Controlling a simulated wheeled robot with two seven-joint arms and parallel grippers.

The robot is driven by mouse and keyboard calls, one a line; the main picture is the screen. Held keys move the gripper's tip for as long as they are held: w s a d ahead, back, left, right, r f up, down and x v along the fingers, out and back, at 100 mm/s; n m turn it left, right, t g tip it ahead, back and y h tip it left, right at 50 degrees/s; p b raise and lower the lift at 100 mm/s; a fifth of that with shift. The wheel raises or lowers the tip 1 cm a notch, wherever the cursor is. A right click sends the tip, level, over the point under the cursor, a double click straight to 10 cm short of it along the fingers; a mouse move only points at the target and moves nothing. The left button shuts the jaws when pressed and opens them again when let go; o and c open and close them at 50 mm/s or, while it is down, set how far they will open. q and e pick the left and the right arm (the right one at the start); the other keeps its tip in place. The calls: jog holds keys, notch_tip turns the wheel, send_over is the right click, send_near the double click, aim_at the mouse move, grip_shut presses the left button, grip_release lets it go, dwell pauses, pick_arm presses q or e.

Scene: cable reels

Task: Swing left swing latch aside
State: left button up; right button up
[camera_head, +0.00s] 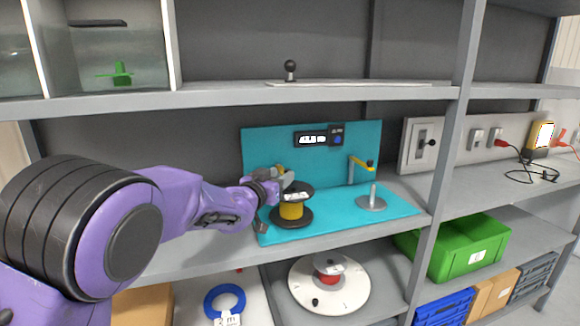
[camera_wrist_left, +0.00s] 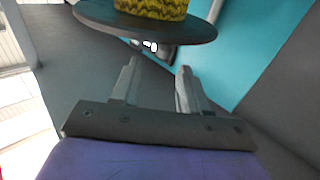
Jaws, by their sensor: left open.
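The teal reel stand (camera_head: 320,150) is on the middle shelf. On its left side sits a reel with black flanges and yellow cable (camera_head: 291,210); the reel also shows at the top of the left wrist view (camera_wrist_left: 150,8). A small yellowish piece of the left swing latch (camera_head: 281,168) shows above the reel, mostly hidden by my gripper. My left gripper (camera_head: 287,182) is at the reel's upper left, by the latch. Its two fingers are apart with nothing between them in the left wrist view (camera_wrist_left: 158,66). Whether they touch the latch I cannot tell. My right gripper is out of view.
A second yellow latch (camera_head: 362,164) stands at right above an empty spindle (camera_head: 372,196). A shelf upright (camera_head: 450,150) is to the right. Below are a white reel with red cable (camera_head: 329,284), a blue ring (camera_head: 224,300) and a green crate (camera_head: 468,250).

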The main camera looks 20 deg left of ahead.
aim_at(288, 170)
pick_arm(q)
jog(key=w, duration=0.4)
jog(key=w+p, duration=0.1)
jog(key=w, duration=0.1)
jog(key=shift+d+f, duration=0.3)
jog(key=shift+s+d+r, duration=0.1)
jog(key=shift+s, duration=0.05)
